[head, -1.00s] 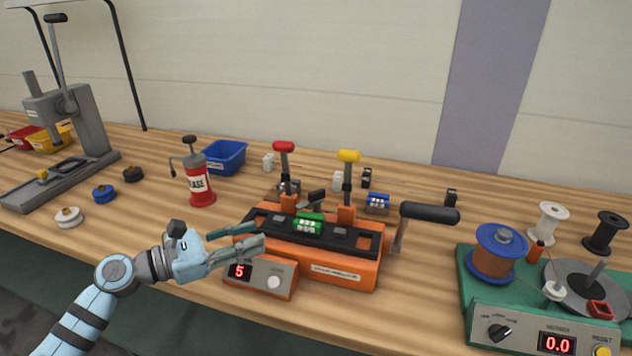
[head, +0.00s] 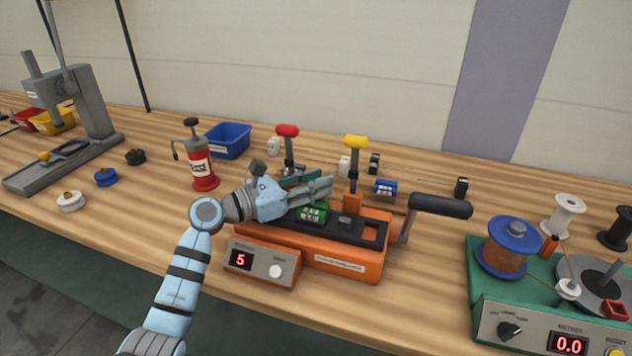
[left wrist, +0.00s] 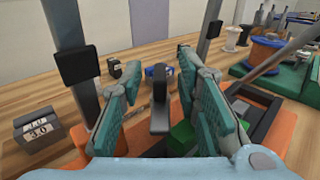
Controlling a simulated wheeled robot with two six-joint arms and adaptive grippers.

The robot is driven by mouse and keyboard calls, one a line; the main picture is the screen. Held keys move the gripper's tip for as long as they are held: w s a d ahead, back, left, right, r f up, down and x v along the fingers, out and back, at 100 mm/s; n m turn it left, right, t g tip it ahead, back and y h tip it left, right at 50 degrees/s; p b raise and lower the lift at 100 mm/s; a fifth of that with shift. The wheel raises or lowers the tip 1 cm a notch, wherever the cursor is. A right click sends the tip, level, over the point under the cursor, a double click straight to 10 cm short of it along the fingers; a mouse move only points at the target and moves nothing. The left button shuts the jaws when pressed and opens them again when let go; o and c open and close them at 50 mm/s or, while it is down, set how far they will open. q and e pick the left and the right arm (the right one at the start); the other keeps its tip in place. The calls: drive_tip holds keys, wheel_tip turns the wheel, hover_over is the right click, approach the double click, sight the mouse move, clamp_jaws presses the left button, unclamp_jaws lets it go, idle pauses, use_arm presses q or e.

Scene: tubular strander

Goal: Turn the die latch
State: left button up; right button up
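The orange strander machine (head: 355,266) stands mid-table. A green die block (head: 311,212) sits in its black top channel. My left gripper (head: 322,186) is over the machine's left part, just behind the green block, pointing right. In the left wrist view its two teal fingers (left wrist: 159,78) are open. A dark upright latch-like handle (left wrist: 158,108) stands between them, with a gap visible on each side. The green block shows partly below the right finger (left wrist: 183,133). In the head view my gripper hides the latch. My right gripper is not in view.
A red-topped lever (head: 288,131) and a yellow-topped lever (head: 355,142) rise close beside my gripper. A crank handle (head: 440,205) sticks out at the right. A blue block (head: 385,187) lies behind. A green winding unit (head: 480,290) is at the right; a red can (head: 200,172) is at the left.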

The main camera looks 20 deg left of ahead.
use_arm(q)
drive_tip(key=shift+w+d, duration=0.1)
drive_tip(key=shift+d, duration=0.05)
drive_tip(key=shift+c, duration=0.6)
clamp_jaws()
drive_tip(key=shift+w+f+m+g+h+b, duration=0.15)
drive_tip(key=shift+m+g+h+b, duration=0.55)
drive_tip(key=shift+g, duration=0.2)
drive_tip(key=shift+m+g+h, duration=0.6)
drive_tip(key=shift+m+g, duration=0.1)
drive_tip(key=shift+g, duration=0.2)
drive_tip(key=shift+o, duration=0.6)
unclamp_jaws()
drive_tip(key=shift+r, duration=0.25)
